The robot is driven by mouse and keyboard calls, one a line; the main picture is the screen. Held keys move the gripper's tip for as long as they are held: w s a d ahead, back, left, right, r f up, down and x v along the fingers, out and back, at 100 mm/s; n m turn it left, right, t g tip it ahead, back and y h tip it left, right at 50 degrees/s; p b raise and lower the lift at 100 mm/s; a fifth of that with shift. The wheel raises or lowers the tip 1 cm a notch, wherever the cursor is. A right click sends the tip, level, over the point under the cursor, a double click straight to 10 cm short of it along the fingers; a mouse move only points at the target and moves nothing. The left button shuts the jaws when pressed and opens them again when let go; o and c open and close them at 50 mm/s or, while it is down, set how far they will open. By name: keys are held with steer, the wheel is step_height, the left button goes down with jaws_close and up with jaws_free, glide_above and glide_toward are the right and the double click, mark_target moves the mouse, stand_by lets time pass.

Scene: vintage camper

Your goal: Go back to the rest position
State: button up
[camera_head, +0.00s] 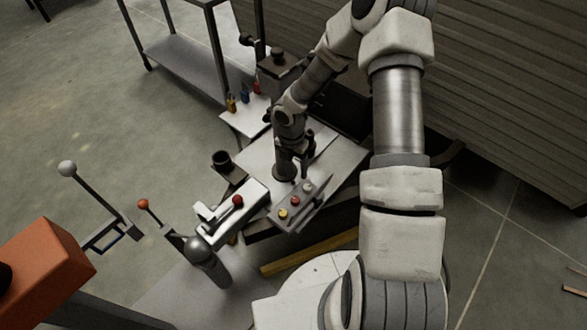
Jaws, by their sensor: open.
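My gripper (285,172) is at the end of my arm, which arches up from the bottom of the view and back down to the middle. It points down over a light grey work surface (343,163). Its fingers are small and dark, and I see nothing held between them. I cannot tell how far the tips are above the surface.
A button box (303,200) with yellow and red buttons stands just in front of my gripper. A white unit with a red knob (238,201) and levers (150,212) are left of it. A shelf rack (185,60) stands behind. Open concrete floor lies left.

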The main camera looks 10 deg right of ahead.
stand_by(0.4)
steer(key=s+d+r+m+t+h, duration=0.15)
steer(key=r+m, duration=0.45)
steer(key=r, duration=0.6)
steer(key=s+d+r+m+t+h, duration=0.1)
steer(key=s+d+r+m, duration=0.35)
steer(key=r, duration=0.85)
steer(key=s+a+r+m+t+y, duration=0.2)
steer(key=s+a+r+m, duration=0.1)
steer(key=s+r+m, duration=0.55)
steer(key=s+a+r+m+t+y, duration=0.1)
steer(key=s+a+r+m+t, duration=0.1)
steer(key=s+r+m, duration=0.6)
step_height(320, 180, up, 11)
steer(key=w+p, duration=0.1)
steer(key=p, duration=1.2)
steer(key=shift+m+g, duration=0.3)
steer(key=shift+g, duration=0.05)
steer(key=shift+w, duration=0.1)
